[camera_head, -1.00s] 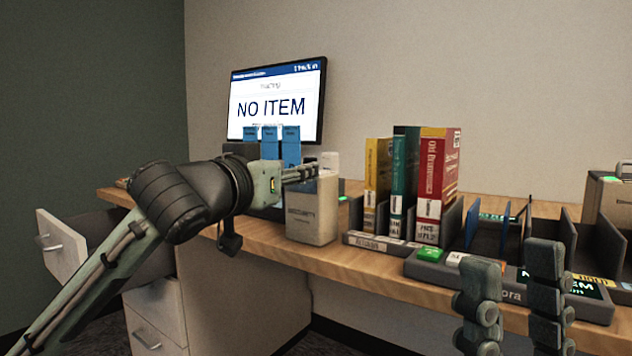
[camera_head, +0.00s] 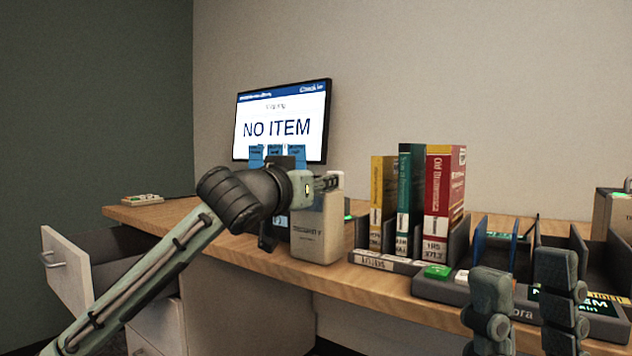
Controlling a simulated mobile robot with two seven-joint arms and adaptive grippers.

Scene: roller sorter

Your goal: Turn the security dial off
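The grey-beige box labelled SECURITY (camera_head: 317,236) stands on the wooden desk, left of the books. My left arm comes in from the left, and its gripper (camera_head: 332,183) lies side-on across the top of this box. The security dial cannot be made out behind the gripper, and I cannot tell whether the fingers touch it or how far apart they are. My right gripper (camera_head: 522,265) is at the bottom right with its two fingers apart and nothing between them, in front of the dark sorter tray.
A monitor reading NO ITEM (camera_head: 281,120) stands behind the box, with blue items partly hidden before it. Upright books (camera_head: 440,200) stand close to the box's right. The sorter tray (camera_head: 462,288) fills the desk's right. An open drawer (camera_head: 66,270) juts out at left.

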